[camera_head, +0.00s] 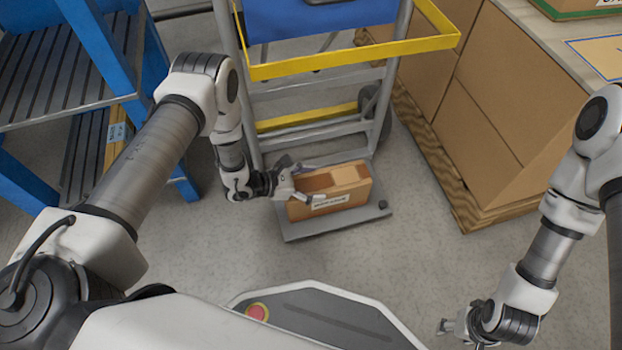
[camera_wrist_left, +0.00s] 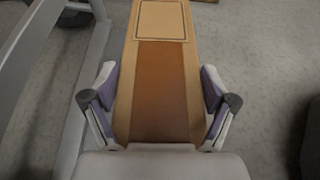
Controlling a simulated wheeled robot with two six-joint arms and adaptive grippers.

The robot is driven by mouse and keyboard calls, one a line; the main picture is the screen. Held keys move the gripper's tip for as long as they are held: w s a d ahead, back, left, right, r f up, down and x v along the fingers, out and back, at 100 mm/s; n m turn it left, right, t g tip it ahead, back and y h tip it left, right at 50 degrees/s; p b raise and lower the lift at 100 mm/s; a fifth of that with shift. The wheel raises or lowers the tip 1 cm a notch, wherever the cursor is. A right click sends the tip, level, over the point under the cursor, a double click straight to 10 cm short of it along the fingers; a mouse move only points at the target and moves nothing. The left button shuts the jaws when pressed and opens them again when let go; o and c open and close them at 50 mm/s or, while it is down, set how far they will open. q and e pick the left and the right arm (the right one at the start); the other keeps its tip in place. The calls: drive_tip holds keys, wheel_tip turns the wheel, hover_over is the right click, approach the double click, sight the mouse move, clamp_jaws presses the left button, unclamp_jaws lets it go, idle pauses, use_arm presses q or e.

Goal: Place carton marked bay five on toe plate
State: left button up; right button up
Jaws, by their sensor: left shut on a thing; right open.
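The tan carton (camera_head: 334,190) with a white label on its front sits over the grey toe plate (camera_head: 340,222) of the hand truck. The label text is too small to read. My left gripper (camera_head: 290,185) is shut on the carton at its left end. In the left wrist view the carton (camera_wrist_left: 160,85) lies between the two fingers of the left gripper (camera_wrist_left: 158,110). The carton looks upright and within the plate's edges; I cannot tell whether its base touches the plate. My right gripper (camera_head: 445,326) is open and empty at the lower right, away from the carton.
The hand truck's grey frame (camera_head: 310,85) with yellow bars (camera_head: 350,57) rises behind the carton. A blue shelf rack (camera_head: 100,60) stands at left. Large cardboard boxes on a wooden pallet (camera_head: 490,212) stand at right. The floor in front of the toe plate is clear.

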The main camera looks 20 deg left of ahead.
use_arm(q)
drive_tip(key=shift+f, duration=0.2)
drive_tip(key=o, duration=1.6)
drive_tip(key=shift+o, duration=0.2)
drive_tip(key=shift+r, duration=0.1)
drive_tip(key=shift+r, duration=0.15)
drive_tip(key=shift+s+a+r+p, duration=0.15)
drive_tip(key=shift+a+p, duration=0.15)
drive_tip(key=p+v, duration=0.4)
drive_tip(key=v, duration=0.7)
drive_tip(key=shift+s, duration=0.15)
